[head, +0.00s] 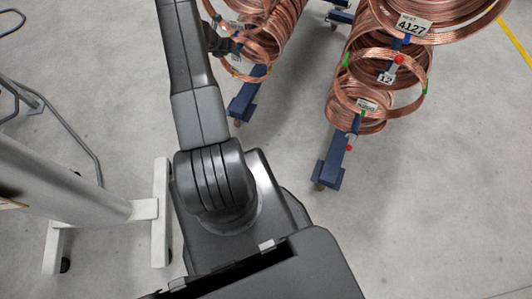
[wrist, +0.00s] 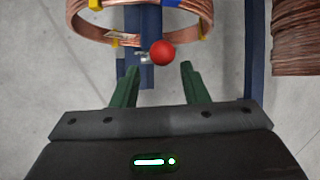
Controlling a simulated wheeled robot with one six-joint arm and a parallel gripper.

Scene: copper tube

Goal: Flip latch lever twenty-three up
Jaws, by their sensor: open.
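In the wrist view, a latch lever with a red ball knob (wrist: 162,52) sits on a blue post, in front of a copper coil (wrist: 75,12). No number can be read beside it. My gripper (wrist: 160,70) is open, with its two green fingers pointing toward the knob. The knob shows between and a little beyond the fingertips, and nothing is held. In the head view, my gripper (head: 221,42) is beside the left rack's copper coils (head: 262,35), mostly hidden by my arm. The lever cannot be made out there.
A second blue rack (head: 328,172) with coils, red knobs and tags 4127 (head: 413,25) and 12 (head: 386,77) stands to the right. A white stand (head: 160,210) is at the left. Grey floor (head: 450,190) is clear at the right.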

